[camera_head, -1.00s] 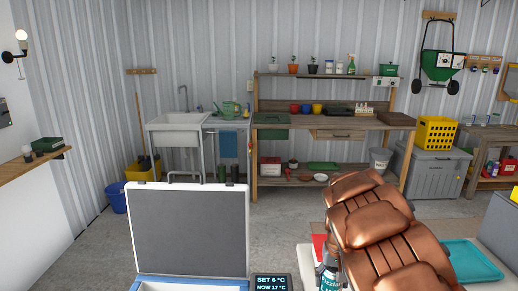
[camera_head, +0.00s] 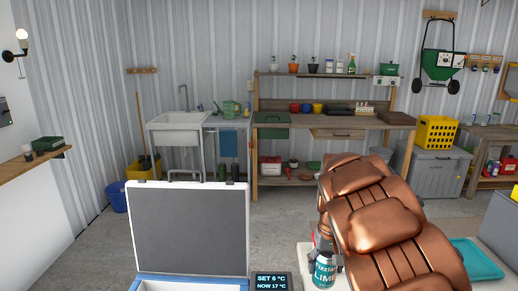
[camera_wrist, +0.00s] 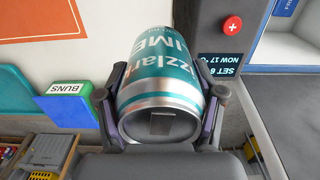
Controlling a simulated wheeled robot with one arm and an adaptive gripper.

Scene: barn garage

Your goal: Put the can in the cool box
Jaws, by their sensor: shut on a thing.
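The can (camera_head: 324,272) is teal and silver with "LIME" lettering. It stands out at the lower middle of the head view, left of my copper-coloured arm. In the wrist view the can (camera_wrist: 162,80) sits between both fingers of my gripper (camera_wrist: 160,115), which is shut on it. The cool box (camera_head: 190,282) is at the bottom of the head view, left of the can, with its grey-lined lid (camera_head: 190,230) raised. In the wrist view a corner of the cool box (camera_wrist: 283,45) shows at the upper right. Most of its inside is out of view.
A display (camera_head: 271,282) reading "SET 6 °C, NOW 17 °C" stands between the cool box and the can. A teal tray (camera_head: 473,260) lies at the right. A green "BUNS" box (camera_wrist: 68,103) is near my gripper. A workbench and sink stand further back.

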